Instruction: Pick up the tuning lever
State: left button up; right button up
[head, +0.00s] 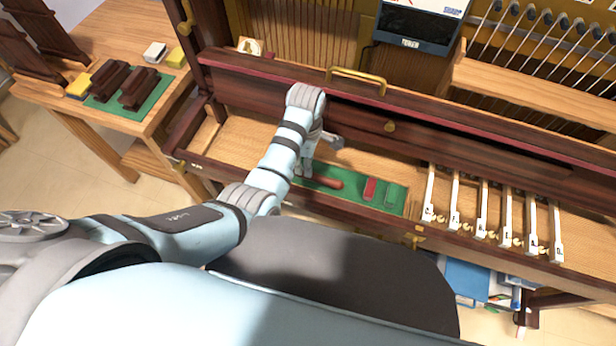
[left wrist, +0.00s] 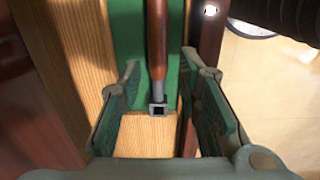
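The tuning lever has a reddish-brown handle (head: 325,182) lying on a green mat (head: 397,197) in the open keybed of the piano. In the left wrist view the lever's handle (left wrist: 157,40) runs up the picture, and its metal socket head (left wrist: 158,106) points toward me. My left gripper (head: 304,172) is at the lever's head end, above the mat's left end. In the left wrist view its two fingers (left wrist: 160,105) stand apart on either side of the lever's head, with gaps to it on both sides. My right gripper is in neither view.
A red block (head: 370,189) lies on the mat right of the handle. Several white piano keys (head: 482,212) stand farther right. The dark red front rail (head: 290,205) and the raised back board (head: 450,135) bound the keybed. A side table (head: 50,75) is at the left.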

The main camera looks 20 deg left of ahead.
pick_arm(q)
notch_tip(320, 180, down, 6)
jog(key=shift+w+f+b, duration=0.1)
jog(key=shift+f+b, duration=0.15)
jog(key=shift+b, duration=0.95)
jog(key=shift+r, duration=0.1)
grip_shut()
notch_tip(320, 180, up, 20)
jog(key=p, duration=0.8)
